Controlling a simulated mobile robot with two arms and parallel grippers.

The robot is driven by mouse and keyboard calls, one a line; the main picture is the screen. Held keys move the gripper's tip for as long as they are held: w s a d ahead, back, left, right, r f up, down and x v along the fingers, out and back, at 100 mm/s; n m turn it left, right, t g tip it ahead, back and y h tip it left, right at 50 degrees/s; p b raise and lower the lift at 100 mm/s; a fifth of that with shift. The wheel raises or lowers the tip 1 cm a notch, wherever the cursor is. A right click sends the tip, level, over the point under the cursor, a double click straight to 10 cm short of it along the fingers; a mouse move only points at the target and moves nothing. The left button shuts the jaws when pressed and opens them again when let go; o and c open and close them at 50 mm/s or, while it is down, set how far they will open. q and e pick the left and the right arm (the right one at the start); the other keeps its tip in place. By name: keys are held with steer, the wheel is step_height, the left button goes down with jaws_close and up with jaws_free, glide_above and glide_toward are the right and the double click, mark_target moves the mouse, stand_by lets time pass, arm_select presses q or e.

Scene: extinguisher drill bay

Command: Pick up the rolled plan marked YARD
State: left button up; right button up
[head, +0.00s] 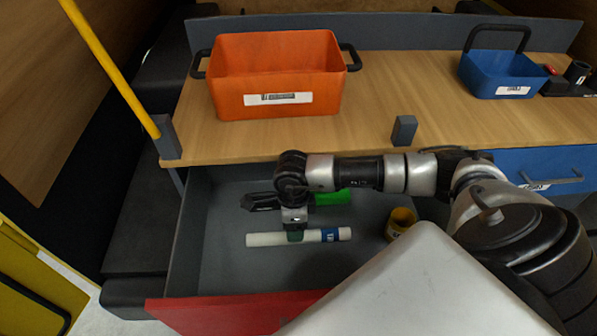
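A white rolled plan (268,239) with a blue band near its right end lies in the open drawer. The small marking on the band is too small to read, so I cannot confirm that it says YARD. My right gripper (294,228) comes in from the right and points down onto the middle of the roll. A dark green patch shows on the roll right at the fingertips. I cannot tell whether the fingers are closed on it. My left gripper is not in view.
The open drawer (222,263) with a red front also holds a green item (332,197), partly hidden by my arm, and a yellow round item (400,222). An orange crate (275,75) and a blue tote (497,73) stand on the worktop (375,95). A yellow pole (108,65) rises at the left.

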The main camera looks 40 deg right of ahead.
steer(key=f, duration=0.5)
steer(key=shift+s+a+f, duration=0.1)
steer(key=shift+s+f, duration=0.05)
steer(key=shift+s, duration=0.05)
steer(key=c, duration=1)
